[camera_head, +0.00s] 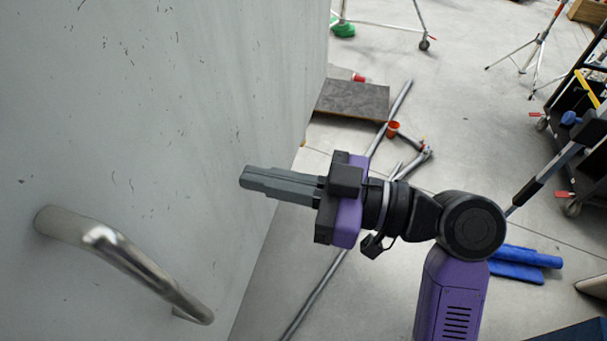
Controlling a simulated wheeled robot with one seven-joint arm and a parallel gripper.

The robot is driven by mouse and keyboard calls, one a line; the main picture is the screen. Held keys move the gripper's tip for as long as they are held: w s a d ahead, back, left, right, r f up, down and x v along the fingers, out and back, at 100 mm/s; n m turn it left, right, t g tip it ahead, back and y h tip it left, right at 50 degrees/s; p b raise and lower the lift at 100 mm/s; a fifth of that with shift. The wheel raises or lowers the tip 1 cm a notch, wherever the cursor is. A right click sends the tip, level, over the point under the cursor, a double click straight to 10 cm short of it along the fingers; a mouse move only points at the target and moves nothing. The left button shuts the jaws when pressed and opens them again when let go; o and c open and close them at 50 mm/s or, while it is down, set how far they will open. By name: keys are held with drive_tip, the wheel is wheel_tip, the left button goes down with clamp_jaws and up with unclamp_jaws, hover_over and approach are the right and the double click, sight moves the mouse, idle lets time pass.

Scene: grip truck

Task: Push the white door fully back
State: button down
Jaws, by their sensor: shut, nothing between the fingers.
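The white door (170,110) fills the left side of the view, its scuffed face towards me. Its right edge runs down the middle of the picture, with open floor showing beyond it. A bent metal handle (135,262) sticks out from its lower part. My gripper (243,178) is shut and empty, with its fingers pointing left at the door face. It is above and to the right of the handle, apart from it. Whether the fingertips touch the door, I cannot tell.
A metal pole (318,292) lies on the floor past the door edge. Blue rolls (525,262) lie right of my arm. A black cart (575,105) and a tripod (540,42) stand at the right.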

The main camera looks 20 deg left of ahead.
sight(215, 171)
drive_tip(key=shift+s+a+p, duration=0.15)
drive_tip(key=shift+a+p, duration=0.1)
drive_tip(key=shift+a, duration=0.7)
drive_tip(key=shift+s+a+p, duration=0.1)
drive_tip(key=shift+a+p, duration=0.15)
drive_tip(key=shift+a, duration=0.65)
drive_tip(key=s+a+b, duration=0.1)
drive_tip(key=a+b, duration=0.1)
drive_tip(key=a, duration=0.5)
drive_tip(key=shift+s+a, duration=0.2)
drive_tip(key=shift+s, duration=0.05)
drive_tip(key=shift+d+f, duration=0.1)
